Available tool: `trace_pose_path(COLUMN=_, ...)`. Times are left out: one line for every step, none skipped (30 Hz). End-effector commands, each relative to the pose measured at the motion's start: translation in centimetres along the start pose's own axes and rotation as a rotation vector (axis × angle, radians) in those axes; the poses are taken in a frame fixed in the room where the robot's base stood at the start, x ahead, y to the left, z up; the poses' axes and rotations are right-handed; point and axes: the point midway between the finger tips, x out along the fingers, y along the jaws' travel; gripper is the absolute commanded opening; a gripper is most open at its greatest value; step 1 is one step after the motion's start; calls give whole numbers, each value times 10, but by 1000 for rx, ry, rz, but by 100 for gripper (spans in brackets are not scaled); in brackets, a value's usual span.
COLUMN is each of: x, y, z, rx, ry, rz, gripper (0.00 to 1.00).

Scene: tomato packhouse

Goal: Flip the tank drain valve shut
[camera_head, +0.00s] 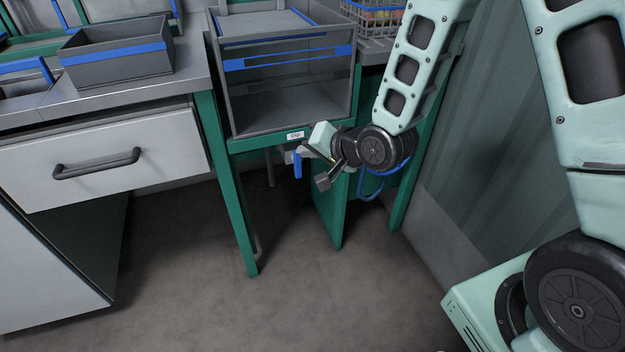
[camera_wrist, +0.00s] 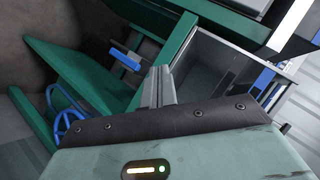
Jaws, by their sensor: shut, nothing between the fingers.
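The tank (camera_head: 290,115) is a grey open box with blue stripes on a green stand, under which a label reads "Dip". Its drain valve has a blue lever (camera_head: 297,164) that hangs straight down below the front rail in the head view. My gripper (camera_head: 304,148) is shut and empty, close to the right of the lever. In the wrist view the fingers of my gripper (camera_wrist: 158,72) lie together, with the blue lever (camera_wrist: 125,59) to their left and the tank (camera_wrist: 215,60) to their right. I cannot tell whether a finger touches the lever.
A blue hose (camera_head: 372,186) loops below the stand behind my wrist. A green panel (camera_head: 333,200) stands under the tank. A white drawer (camera_head: 100,160) is at the left, with a grey bin (camera_head: 118,50) on the counter. The floor (camera_head: 230,300) in front is clear.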

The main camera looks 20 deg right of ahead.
Motion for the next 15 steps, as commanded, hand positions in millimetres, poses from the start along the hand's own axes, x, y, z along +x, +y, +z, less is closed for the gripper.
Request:
trace_pose_path(x=18, y=28, z=4, rx=61, ry=37, rz=-28, gripper=0)
trace_pose_path(x=23, y=38, z=1, rx=98, ry=61, rz=-51, gripper=0)
trace_pose_path(x=30, y=50, z=-2, rx=147, ry=93, rz=-83, gripper=0)
trace_pose_path(x=35, y=59, z=-4, rx=183, ry=116, rz=-107, gripper=0)
trace_pose_path(x=39, y=68, z=-6, rx=220, ry=139, rz=-134, gripper=0)
trace_pose_path(x=44, y=81, z=-8, rx=268, ry=169, rz=-169, gripper=0)
trace_pose_path(x=47, y=90, z=-10, rx=303, ry=190, rz=-196, gripper=0)
trace_pose_path(x=49, y=99, z=-11, rx=337, ry=211, rz=-221, gripper=0)
trace_pose_path(x=52, y=110, z=-13, rx=381, ry=237, rz=-256, gripper=0)
trace_pose_path(x=53, y=118, z=-14, rx=411, ry=254, rz=-281, gripper=0)
trace_pose_path(x=54, y=126, z=-16, rx=440, ry=273, rz=-305, gripper=0)
trace_pose_path(x=55, y=134, z=-17, rx=475, ry=291, rz=-336, gripper=0)
trace_pose_path(x=55, y=140, z=-18, rx=500, ry=305, rz=-358, gripper=0)
trace_pose_path(x=55, y=146, z=-19, rx=521, ry=318, rz=-378, gripper=0)
trace_pose_path(x=54, y=152, z=-20, rx=546, ry=332, rz=-402, gripper=0)
